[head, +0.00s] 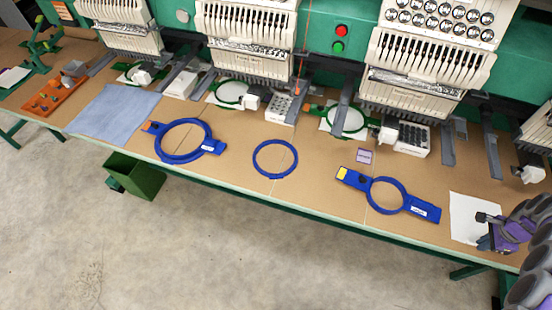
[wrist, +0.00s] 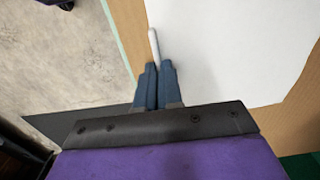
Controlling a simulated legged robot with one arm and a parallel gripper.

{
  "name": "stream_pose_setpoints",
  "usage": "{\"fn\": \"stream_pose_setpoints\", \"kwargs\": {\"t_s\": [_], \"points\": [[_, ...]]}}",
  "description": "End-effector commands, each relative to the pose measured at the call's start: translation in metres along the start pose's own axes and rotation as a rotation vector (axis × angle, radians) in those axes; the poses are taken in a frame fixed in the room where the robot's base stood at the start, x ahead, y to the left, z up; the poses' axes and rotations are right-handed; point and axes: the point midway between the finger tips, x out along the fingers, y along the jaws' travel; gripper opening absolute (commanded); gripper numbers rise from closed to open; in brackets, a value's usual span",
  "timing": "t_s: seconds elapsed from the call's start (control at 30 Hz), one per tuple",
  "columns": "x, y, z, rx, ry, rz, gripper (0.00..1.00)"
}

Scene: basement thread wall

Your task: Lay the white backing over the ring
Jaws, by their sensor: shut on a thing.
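The white backing (head: 470,212) is a flat white sheet on the table's right end. It fills much of the wrist view (wrist: 230,50). My gripper (head: 483,243) is at the sheet's near edge. In the wrist view my gripper (wrist: 157,85) has its blue fingers together, with a narrow white fold of the backing standing at their tips. A plain blue ring (head: 274,178) lies flat mid-table. A blue hoop with arms (head: 353,181) lies between it and the backing, and a similar blue hoop (head: 213,147) lies to the left. No backing covers any of them.
Embroidery machines (head: 245,25) with green hoops line the table's back. A small purple patch (head: 366,155) lies behind the right hoop. A blue-grey cloth (head: 113,110) and an orange tray (head: 52,98) are at the left. A green bin (head: 135,176) stands below the table's front edge.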

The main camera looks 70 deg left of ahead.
Motion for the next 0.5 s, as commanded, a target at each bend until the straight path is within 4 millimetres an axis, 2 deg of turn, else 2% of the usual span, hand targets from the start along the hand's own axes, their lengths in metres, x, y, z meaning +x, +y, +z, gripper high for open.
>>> {"fn": "stream_pose_setpoints", "kwargs": {"t_s": [0.23, 0.5], "points": [[-0.004, 0.000, 0.000, 0.000, 0.000, -0.001, 0.00], [-0.023, 0.000, 0.000, -0.001, 0.000, -0.002, 0.00]]}}
